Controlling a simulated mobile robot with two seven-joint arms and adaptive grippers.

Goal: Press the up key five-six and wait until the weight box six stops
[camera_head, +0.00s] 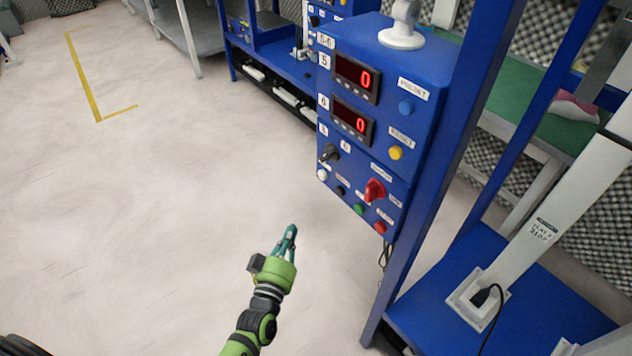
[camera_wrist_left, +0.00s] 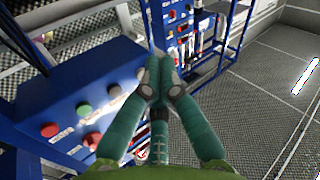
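The blue control box (camera_head: 420,75) carries a display marked 5 (camera_head: 357,78) and one marked 6 (camera_head: 353,121), both reading a red 0. Its lower panel has a white button (camera_head: 322,175), a black button (camera_head: 340,190), a green button (camera_head: 358,209) and a red button (camera_head: 380,227). The small labels are too blurred to tell which is the up key. My left gripper (camera_head: 291,231) has its fingers together and empty, below and left of the panel, apart from it. In the left wrist view its fingertips (camera_wrist_left: 158,72) meet beside the box. I cannot identify weight box six.
A red rotary switch (camera_head: 374,190) and a dark selector switch (camera_head: 329,152) stick out from the panel. A blue post (camera_head: 440,170) stands right of the box, with a blue platform (camera_head: 510,290) beyond. The pale floor (camera_head: 150,210) left of the box is clear.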

